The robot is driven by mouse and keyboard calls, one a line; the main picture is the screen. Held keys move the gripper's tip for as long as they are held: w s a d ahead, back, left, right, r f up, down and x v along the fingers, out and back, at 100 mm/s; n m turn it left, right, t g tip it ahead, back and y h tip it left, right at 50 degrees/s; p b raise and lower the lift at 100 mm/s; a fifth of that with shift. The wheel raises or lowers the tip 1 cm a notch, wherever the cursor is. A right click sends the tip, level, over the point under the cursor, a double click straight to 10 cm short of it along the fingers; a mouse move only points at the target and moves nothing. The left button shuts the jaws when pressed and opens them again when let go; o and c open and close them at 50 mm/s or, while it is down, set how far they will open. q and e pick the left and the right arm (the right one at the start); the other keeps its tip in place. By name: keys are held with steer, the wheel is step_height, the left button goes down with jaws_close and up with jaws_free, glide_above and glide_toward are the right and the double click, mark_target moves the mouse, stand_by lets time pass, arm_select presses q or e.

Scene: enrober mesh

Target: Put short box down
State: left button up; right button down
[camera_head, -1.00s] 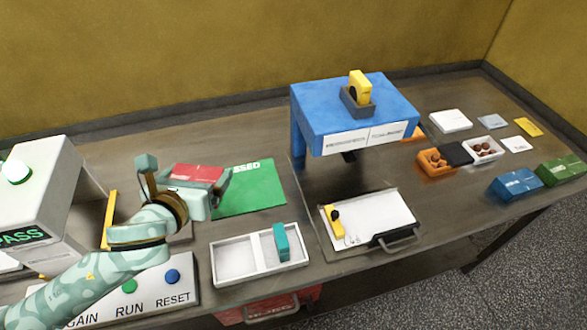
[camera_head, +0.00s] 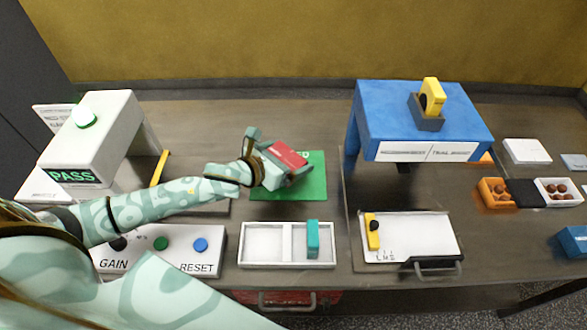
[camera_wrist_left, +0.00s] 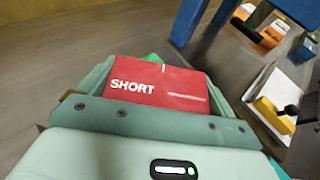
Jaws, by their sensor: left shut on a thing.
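My left gripper (camera_head: 283,166) is shut on a red box (camera_head: 287,155). The word SHORT shows on the red box in the left wrist view (camera_wrist_left: 160,85). In the head view the box is over the green mat (camera_head: 312,185), whose lettering is mostly covered by the gripper. I cannot tell whether the box touches the mat. My right gripper is not in view.
A white two-part tray (camera_head: 262,263) holds a teal block (camera_head: 313,239) in its right part. A blue stand (camera_head: 400,95) and a white board (camera_head: 425,236) are to the right. A grey machine with a PASS display (camera_head: 72,176) and a button panel (camera_head: 180,245) are at the left.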

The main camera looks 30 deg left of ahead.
mark_target(293, 159)
arm_select(q)
steer(key=w+f, duration=0.2)
steer(key=f, duration=0.1)
steer(key=shift+w+f+b, duration=0.15)
steer(key=shift+w+b, duration=0.2)
steer(key=shift+b, duration=0.05)
steer(key=shift+w+f+b, duration=0.2)
steer(key=shift+f+b, duration=0.4)
steer(key=shift+f, duration=1.1)
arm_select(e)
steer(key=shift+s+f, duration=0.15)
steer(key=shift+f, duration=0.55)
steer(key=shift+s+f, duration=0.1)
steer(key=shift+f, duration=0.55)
arm_select(q)
steer(key=shift+f, duration=0.2)
steer(key=o, duration=0.9)
steer(key=shift+s+a+r, duration=0.1)
steer(key=shift+s+r, duration=0.05)
steer(key=shift+r, duration=0.1)
steer(key=p+v, duration=0.2)
steer(key=v, duration=0.9)
steer(key=shift+s+a+r, duration=0.1)
steer(key=shift+s+a, duration=0.05)
steer(key=shift+s, duration=0.25)
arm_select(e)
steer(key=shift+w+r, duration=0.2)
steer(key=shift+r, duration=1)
